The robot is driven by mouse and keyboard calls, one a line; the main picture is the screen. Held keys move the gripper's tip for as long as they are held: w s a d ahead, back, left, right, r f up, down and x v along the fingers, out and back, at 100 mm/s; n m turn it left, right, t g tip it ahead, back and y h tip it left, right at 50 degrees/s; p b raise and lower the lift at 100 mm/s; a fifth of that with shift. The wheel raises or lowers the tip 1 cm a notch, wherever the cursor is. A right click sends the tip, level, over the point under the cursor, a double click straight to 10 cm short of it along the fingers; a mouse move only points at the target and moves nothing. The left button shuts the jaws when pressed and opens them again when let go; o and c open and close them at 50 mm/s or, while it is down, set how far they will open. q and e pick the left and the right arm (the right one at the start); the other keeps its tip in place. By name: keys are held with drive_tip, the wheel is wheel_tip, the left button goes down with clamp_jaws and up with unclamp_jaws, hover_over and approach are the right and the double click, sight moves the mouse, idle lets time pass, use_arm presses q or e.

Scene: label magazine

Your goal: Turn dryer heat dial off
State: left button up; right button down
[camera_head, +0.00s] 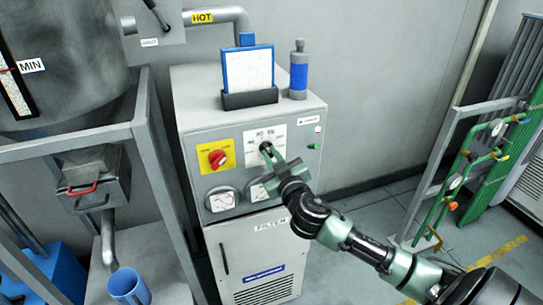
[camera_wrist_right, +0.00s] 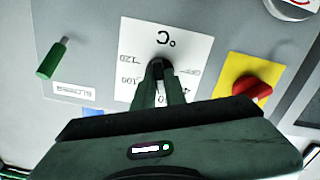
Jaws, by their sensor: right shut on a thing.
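The heat dial's white scale plate (camera_head: 277,132) is on the front of the grey dryer cabinet (camera_head: 190,108). In the wrist view the plate (camera_wrist_right: 128,32) appears upside down, with °C, 120, 100 and what looks like OFF. The dark dial knob (camera_wrist_right: 158,66) sits between my fingertips and is largely covered by them. My right gripper (camera_head: 268,151) reaches in from the lower right and is shut on the knob; its fingers (camera_wrist_right: 158,72) show close up in the wrist view. The knob's exact pointing direction is hidden. My left gripper is not in view.
A red rotary switch (camera_head: 217,158) on a yellow plate is left of the dial. A green handle (camera_wrist_right: 52,58) is on the other side. Round gauges (camera_head: 221,199) sit below. A grey metal frame (camera_head: 150,150) stands left; green pipes (camera_head: 470,165) stand right.

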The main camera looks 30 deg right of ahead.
drive_tip(key=n, duration=0.4)
drive_tip(key=shift+p, duration=0.4)
drive_tip(key=n+p, duration=0.1)
drive_tip(key=n, duration=0.2)
drive_tip(key=shift+n, duration=0.3)
drive_tip(key=n+p, duration=0.1)
drive_tip(key=n, duration=0.3)
drive_tip(key=shift+a, duration=0.1)
drive_tip(key=shift+f+n+p, duration=0.15)
drive_tip(key=shift+n+p, duration=0.5)
drive_tip(key=shift+n, duration=1.55)
drive_tip(key=c, duration=1.5)
unclamp_jaws()
drive_tip(key=shift+o, duration=0.2)
